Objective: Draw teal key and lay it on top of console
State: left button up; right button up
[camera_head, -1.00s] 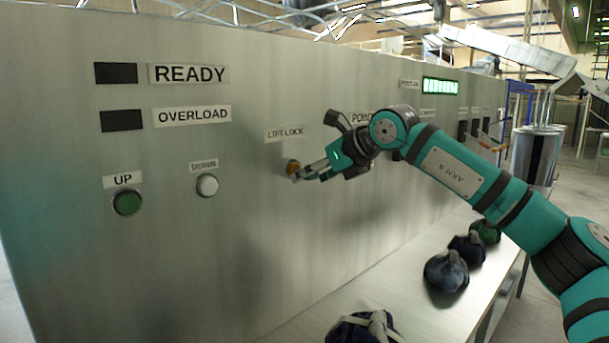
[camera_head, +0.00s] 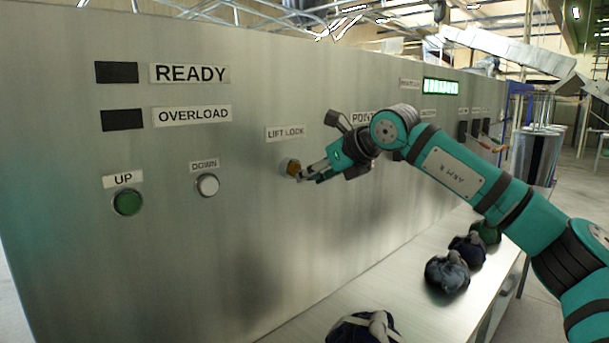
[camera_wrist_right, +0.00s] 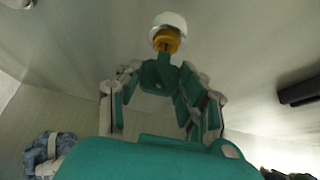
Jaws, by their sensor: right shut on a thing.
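The console (camera_head: 230,250) is a large brushed-metal panel with a flat face. Under its LIFT LOCK label (camera_head: 286,133) is an amber lock (camera_head: 291,166). In the right wrist view the lock (camera_wrist_right: 167,39) has a pale ring and a dark slot. My right gripper (camera_head: 304,176) is just in front of the lock. In the right wrist view its fingers are closed around a small teal piece, the teal key (camera_wrist_right: 158,76). The key is close below the lock in that view; I cannot tell whether its tip is inside. My left gripper is out of view.
A green UP button (camera_head: 127,202) and a white DOWN button (camera_head: 207,185) are left of the lock. Several sling bags, one blue-grey (camera_head: 446,273), lie on a pale ledge (camera_head: 400,270) below. Switches with handles (camera_head: 474,129) stand at the far right. The console's top edge (camera_head: 250,28) looks clear.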

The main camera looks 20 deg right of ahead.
jog(key=shift+s+d+b, duration=0.3)
jog(key=shift+s+b, duration=0.2)
jog(key=shift+s, duration=0.35)
jog(key=shift+s+d+b, duration=0.35)
jog(key=shift+s+b, duration=0.15)
jog(key=shift+s, duration=0.4)
jog(key=shift+s+d+b, duration=0.3)
jog(key=shift+s+b, duration=0.2)
jog(key=shift+s, duration=0.35)
jog(key=shift+s, duration=0.15)
jog(key=s+b, duration=0.1)
jog(key=s+d, duration=0.1)
jog(key=s, duration=0.1)
jog(key=shift+s+d+b, duration=0.15)
jog(key=shift+s+b, duration=0.15)
jog(key=shift+b, duration=0.1)
